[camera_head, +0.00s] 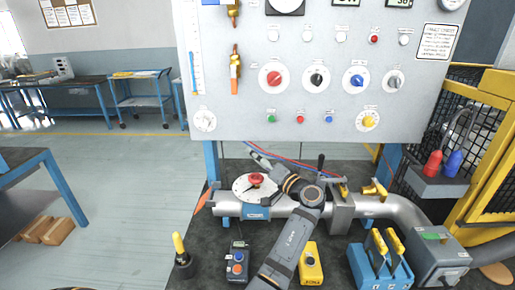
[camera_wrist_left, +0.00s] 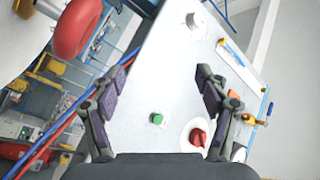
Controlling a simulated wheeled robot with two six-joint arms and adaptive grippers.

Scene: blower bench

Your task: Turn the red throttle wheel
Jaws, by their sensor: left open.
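The red throttle wheel (camera_head: 256,179) sits on a round white dial (camera_head: 241,186) on top of the grey pipe, left of the bench's middle. My left arm reaches up from the bottom centre, and its gripper (camera_head: 262,166) is close beside the wheel. In the left wrist view the wheel (camera_wrist_left: 75,27) looms large at the upper left, outside the left finger. My left gripper (camera_wrist_left: 163,78) has its fingers spread apart, with nothing between them but the panel behind. Its arm hides part of the pipe. My right gripper is not in view.
The upright panel (camera_head: 220,118) with several knobs stands behind. Red and blue hoses (camera_head: 288,162) run near the gripper. A blue-orange button box (camera_head: 237,262), a yellow box (camera_head: 311,265), a yellow-handled tool (camera_head: 180,247) and a blue block (camera_head: 380,262) stand on the bench front.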

